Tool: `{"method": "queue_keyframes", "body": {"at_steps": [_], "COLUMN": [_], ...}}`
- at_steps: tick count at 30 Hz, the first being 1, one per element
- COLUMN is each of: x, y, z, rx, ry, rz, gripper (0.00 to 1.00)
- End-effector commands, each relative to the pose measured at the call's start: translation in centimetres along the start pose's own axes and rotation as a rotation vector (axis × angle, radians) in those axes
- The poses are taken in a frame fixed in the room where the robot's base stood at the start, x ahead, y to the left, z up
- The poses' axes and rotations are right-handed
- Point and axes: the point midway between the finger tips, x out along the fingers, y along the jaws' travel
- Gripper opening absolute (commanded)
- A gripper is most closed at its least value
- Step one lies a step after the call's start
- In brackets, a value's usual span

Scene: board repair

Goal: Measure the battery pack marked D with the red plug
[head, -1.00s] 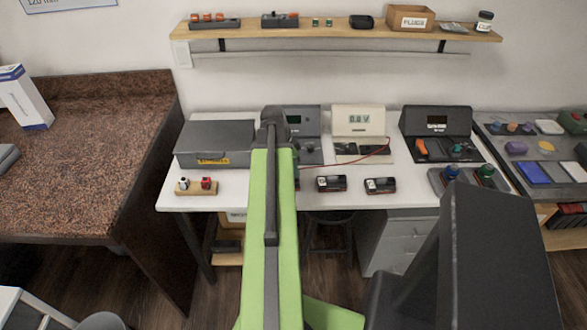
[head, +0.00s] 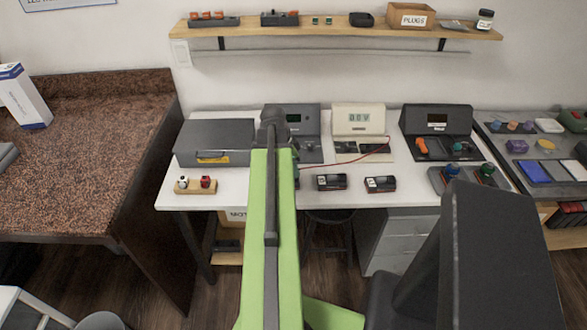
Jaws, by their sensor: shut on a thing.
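Two dark battery packs, one left (head: 331,182) and one right (head: 380,184), lie at the front of the white bench; their letters are too small to read. My green arm covers the bench left of them. A cream meter (head: 358,121) with a lit voltage display stands behind; its digits are blurred. A red lead (head: 345,160) runs from the meter leftward to my gripper (head: 297,174). Only a dark sliver of the gripper shows at the arm's right edge, left of the left pack. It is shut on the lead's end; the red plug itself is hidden.
A wooden block (head: 195,190) with small white and red pieces stands left, before a grey case (head: 214,142). A dark station (head: 436,132) and a tray with blue and green knobs (head: 461,180) stand right. A shelf (head: 340,31) hangs above.

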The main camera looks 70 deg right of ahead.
Motion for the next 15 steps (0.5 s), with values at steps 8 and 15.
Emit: {"method": "queue_keyframes", "body": {"at_steps": [8, 15], "x": [0.07, 0.37], "y": [-0.01, -0.01], "z": [0.04, 0.12], "rx": [0.000, 0.000], "ry": [0.000, 0.000], "rz": [0.000, 0.000], "gripper": [0.00, 0.00]}}
